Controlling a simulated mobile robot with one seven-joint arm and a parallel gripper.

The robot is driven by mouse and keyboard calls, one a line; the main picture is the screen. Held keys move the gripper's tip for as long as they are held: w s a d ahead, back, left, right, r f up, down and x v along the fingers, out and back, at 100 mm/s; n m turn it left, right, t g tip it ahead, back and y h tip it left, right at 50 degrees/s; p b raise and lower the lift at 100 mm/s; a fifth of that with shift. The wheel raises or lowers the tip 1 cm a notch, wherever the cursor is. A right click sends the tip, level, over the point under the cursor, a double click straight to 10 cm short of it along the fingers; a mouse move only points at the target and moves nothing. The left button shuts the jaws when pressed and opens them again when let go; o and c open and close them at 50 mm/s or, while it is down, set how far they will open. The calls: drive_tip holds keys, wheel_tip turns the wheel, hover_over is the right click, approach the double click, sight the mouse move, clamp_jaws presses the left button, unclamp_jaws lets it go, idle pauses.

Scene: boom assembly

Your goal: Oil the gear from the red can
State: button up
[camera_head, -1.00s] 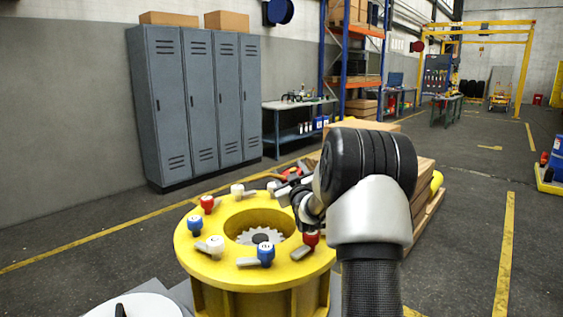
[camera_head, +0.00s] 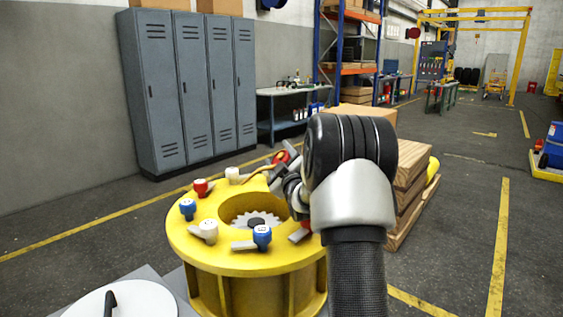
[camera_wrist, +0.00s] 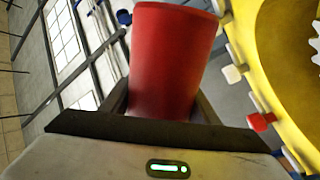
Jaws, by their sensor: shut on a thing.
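A red can (camera_wrist: 172,60) fills the middle of the wrist view, between the fingers of my gripper (camera_wrist: 162,108), which is shut on it. In the head view the red can (camera_head: 291,148) shows only partly behind my arm, over the back right rim of the yellow drum-like housing (camera_head: 200,260). An orange-yellow curved piece, perhaps its spout, reaches left from it. My gripper (camera_head: 281,172) is mostly hidden there by my wrist. The grey toothed gear (camera_head: 262,220) sits in the housing's central opening, below and left of the can. A slice of the gear (camera_wrist: 315,48) shows at the wrist view's right edge.
Red, white and blue knobs with grey levers stand around the housing rim, such as a blue one (camera_head: 262,236). Stacked wooden boards (camera_head: 407,195) stand right behind my arm. Grey lockers (camera_head: 190,90) are at the back left.

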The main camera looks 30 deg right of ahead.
drive_tip(key=shift+w+a+r+n+t+y+b, duration=0.1)
drive_tip(key=shift+a+r+n+b, duration=0.15)
drive_tip(key=shift+n+b, duration=0.3)
drive_tip(key=shift+s+a+r+n+t+y+b, duration=0.1)
drive_tip(key=shift+a+r+n+b, duration=0.15)
drive_tip(key=shift+n+b, duration=0.3)
drive_tip(key=shift+w+a+r+n+t+y+b, duration=0.1)
drive_tip(key=shift+a+r+n+b, duration=0.15)
drive_tip(key=shift+n+b, duration=0.3)
